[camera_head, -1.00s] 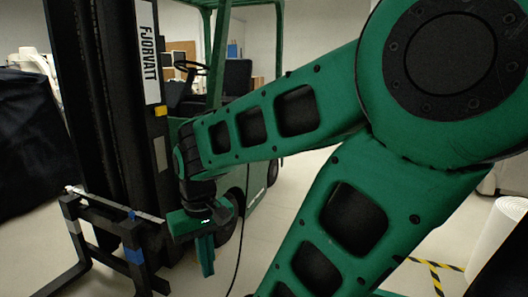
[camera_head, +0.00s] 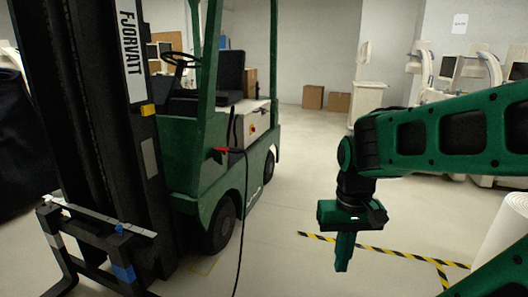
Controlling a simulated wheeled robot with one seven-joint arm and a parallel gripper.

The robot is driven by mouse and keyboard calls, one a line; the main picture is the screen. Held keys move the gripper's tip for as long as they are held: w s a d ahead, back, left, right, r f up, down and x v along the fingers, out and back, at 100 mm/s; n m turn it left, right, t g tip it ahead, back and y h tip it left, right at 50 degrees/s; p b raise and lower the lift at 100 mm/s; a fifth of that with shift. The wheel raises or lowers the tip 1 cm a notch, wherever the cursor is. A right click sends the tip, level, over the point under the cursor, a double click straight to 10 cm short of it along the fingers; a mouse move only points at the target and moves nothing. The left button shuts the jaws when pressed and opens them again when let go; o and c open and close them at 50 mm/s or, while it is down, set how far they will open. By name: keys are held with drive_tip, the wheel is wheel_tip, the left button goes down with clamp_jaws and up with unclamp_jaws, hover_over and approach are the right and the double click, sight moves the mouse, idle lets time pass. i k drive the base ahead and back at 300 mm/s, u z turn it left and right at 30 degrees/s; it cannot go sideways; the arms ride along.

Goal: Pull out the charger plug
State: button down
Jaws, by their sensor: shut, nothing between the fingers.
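A green forklift (camera_head: 183,140) stands at the left with its black mast in front. A red piece (camera_head: 221,150), seemingly the charger plug, sticks out of its side behind the mast. A black cable (camera_head: 241,210) runs from beside the red piece down to the bottom of the view. The plug's exact seating is too small to tell. My gripper (camera_head: 343,258) points down over open floor, well to the right of the plug and cable. Its fingers are together with nothing between them.
The forks (camera_head: 95,240) and their carriage reach out at lower left. Yellow-black floor tape (camera_head: 385,250) and a white roll (camera_head: 505,235) are at right. Floor between forklift and gripper is clear.

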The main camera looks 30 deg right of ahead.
sight(226, 151)
drive_tip(key=z, duration=0.35)
drive_tip(key=i, duration=2.3)
drive_tip(key=z, duration=0.15)
